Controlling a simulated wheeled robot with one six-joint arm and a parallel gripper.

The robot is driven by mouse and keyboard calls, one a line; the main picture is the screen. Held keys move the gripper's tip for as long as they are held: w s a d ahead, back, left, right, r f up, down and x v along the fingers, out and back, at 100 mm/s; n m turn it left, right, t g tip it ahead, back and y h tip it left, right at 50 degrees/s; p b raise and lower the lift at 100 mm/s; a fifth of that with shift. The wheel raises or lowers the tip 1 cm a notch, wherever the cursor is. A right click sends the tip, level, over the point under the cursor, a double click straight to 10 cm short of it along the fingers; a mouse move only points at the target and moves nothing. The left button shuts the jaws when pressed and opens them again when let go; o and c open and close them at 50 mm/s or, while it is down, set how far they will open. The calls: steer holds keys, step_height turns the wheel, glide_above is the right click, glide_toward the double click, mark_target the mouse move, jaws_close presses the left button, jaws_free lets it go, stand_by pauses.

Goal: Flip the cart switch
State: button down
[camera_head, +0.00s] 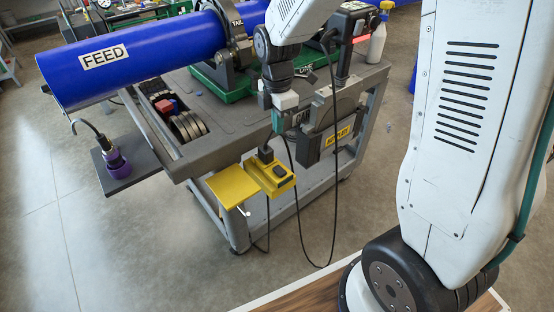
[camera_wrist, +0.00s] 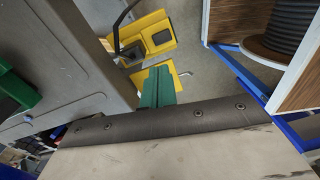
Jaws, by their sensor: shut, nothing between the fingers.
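The cart switch is a yellow box (camera_head: 270,187) on the cart's near side with a black rocker (camera_head: 281,171) on its top. Its yellow cover (camera_head: 232,186) stands open to the left, leaving the rocker uncovered. In the wrist view the yellow box (camera_wrist: 158,25) is at the top, with the rocker (camera_wrist: 162,37) on it and part of the cover (camera_wrist: 140,79) below. My gripper (camera_head: 277,122) is above and behind the box, apart from it. Its teal fingers (camera_wrist: 158,86) are shut and empty. I cannot tell which way the rocker is tipped.
The grey cart (camera_head: 222,152) carries a blue FEED pipe (camera_head: 135,55) and a black-yellow unit (camera_head: 338,135). A black cable (camera_head: 302,225) loops down beside the switch box. A side shelf (camera_head: 130,170) juts out left. The wrist view shows a cable spool (camera_wrist: 280,30). Floor in front is clear.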

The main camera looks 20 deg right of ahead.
mark_target(278, 166)
steer(key=shift+w+n, duration=0.25)
steer(key=shift+n, duration=0.65)
step_height(278, 166, down, 14)
steer(key=shift+d, duration=0.1)
stand_by(0.3)
